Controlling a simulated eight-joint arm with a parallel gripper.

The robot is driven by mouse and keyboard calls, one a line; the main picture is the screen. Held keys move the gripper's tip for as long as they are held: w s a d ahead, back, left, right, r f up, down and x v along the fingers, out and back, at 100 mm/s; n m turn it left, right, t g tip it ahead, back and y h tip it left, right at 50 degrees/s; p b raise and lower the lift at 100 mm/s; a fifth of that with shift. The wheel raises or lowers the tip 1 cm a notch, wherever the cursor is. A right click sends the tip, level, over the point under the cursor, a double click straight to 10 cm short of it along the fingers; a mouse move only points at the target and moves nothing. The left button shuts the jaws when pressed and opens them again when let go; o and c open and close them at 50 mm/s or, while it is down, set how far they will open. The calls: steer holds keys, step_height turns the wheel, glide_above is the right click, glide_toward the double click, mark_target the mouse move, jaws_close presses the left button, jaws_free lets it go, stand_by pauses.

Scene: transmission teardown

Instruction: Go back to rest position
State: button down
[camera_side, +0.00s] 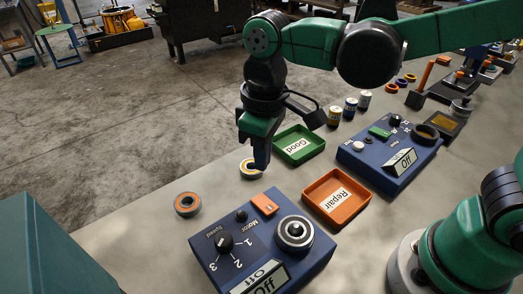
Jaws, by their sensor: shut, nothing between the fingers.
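My gripper (262,165) points straight down over the table, near its far edge. It is shut and holds nothing. Its fingertips are just over or in front of a ring-shaped bearing (246,170) with an orange and white face; I cannot tell whether they touch it. The gripper hides part of that bearing. A second orange-rimmed bearing (187,204) lies flat on the table to the left.
A blue motor box (213,262) with a speed dial stands in front. An orange Repair tray (357,220) and a green Good tray (318,136) look empty except for labels. Another blue box (361,171) stands right. Small cans (350,108) stand behind.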

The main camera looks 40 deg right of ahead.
steer(key=s+d+r+m+t, duration=0.1)
steer(key=d+m+t, duration=0.4)
steer(key=d, duration=0.7)
steer(key=shift+d+m+t, duration=0.3)
steer(key=shift+m+t, duration=0.1)
steer(key=shift+t, duration=0.5)
steer(key=shift+s, duration=0.1)
